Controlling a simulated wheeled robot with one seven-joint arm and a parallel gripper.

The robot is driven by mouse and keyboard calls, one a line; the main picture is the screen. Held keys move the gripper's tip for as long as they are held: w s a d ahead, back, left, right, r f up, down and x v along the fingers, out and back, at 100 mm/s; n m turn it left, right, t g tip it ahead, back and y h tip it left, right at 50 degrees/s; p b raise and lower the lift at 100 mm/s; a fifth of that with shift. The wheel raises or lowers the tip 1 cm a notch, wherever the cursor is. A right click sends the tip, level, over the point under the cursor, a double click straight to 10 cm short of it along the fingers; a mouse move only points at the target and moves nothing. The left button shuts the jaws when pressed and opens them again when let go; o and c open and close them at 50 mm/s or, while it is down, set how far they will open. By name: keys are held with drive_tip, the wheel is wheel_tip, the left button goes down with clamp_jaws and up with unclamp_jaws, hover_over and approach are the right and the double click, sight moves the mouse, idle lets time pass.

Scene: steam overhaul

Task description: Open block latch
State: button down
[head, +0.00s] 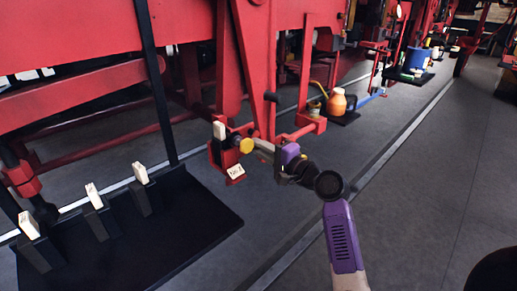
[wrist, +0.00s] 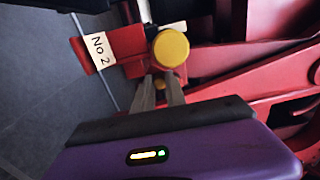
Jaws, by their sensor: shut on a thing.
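The block with the latch is a red part with a white "No 2" plate (head: 236,171), low beside the red frame. A round yellow knob (head: 246,146) sticks out of it. In the wrist view the knob (wrist: 171,47) is a yellow disc just past my fingertips, with the "No 2" plate (wrist: 98,50) to its left. My gripper (head: 262,146) reaches in from the right, at the knob. In the wrist view my gripper (wrist: 160,85) has its two grey fingers closed around a small yellow piece below the disc. How that piece joins the latch is partly hidden.
A black base plate (head: 190,225) with several white-topped levers (head: 93,196) stands at the left. Red beams (head: 90,95) crowd the space behind the block. An orange jug (head: 338,102) stands farther back. The grey floor at the right (head: 430,180) is clear.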

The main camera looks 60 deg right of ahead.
drive_tip(key=shift+s+d+f, duration=0.1)
drive_tip(key=shift+d+f, duration=0.15)
drive_tip(key=shift+d, duration=0.05)
drive_tip(key=shift+s+d+f+b, duration=0.15)
drive_tip(key=shift+d+b, duration=0.15)
drive_tip(key=shift+d, duration=0.4)
idle(0.4)
drive_tip(key=c, duration=1.5)
unclamp_jaws()
drive_tip(key=shift+s, duration=0.1)
drive_tip(key=v, duration=0.7)
drive_tip(key=shift+p, duration=0.3)
